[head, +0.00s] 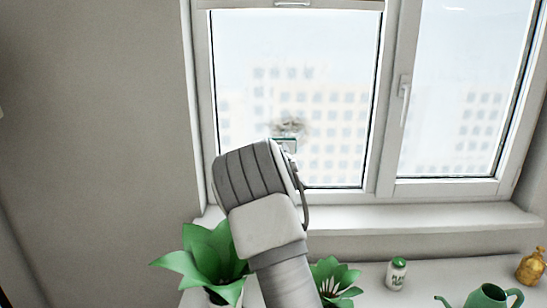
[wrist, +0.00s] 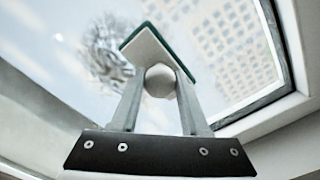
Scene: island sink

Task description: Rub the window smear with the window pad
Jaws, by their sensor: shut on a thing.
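The window smear (head: 291,125) is a grey-brown smudge on the left window pane; in the wrist view the smear (wrist: 106,48) shows as dark streaks left of the pad. The window pad (wrist: 148,46) is a pale slab with a green edge and a round white knob behind it. My gripper (wrist: 160,82) is shut on the pad's knob, one finger on each side. In the head view my wrist hides most of the gripper, and only the pad's edge (head: 284,139) shows just below the smear. I cannot tell whether the pad touches the glass.
The white windowsill (head: 420,217) runs below the window. Green plants (head: 212,257) stand on both sides of my arm. A green-capped jar (head: 397,273), a green watering can (head: 486,298) and a golden bottle (head: 532,266) stand to the right. The window handle (head: 404,90) is on the right sash.

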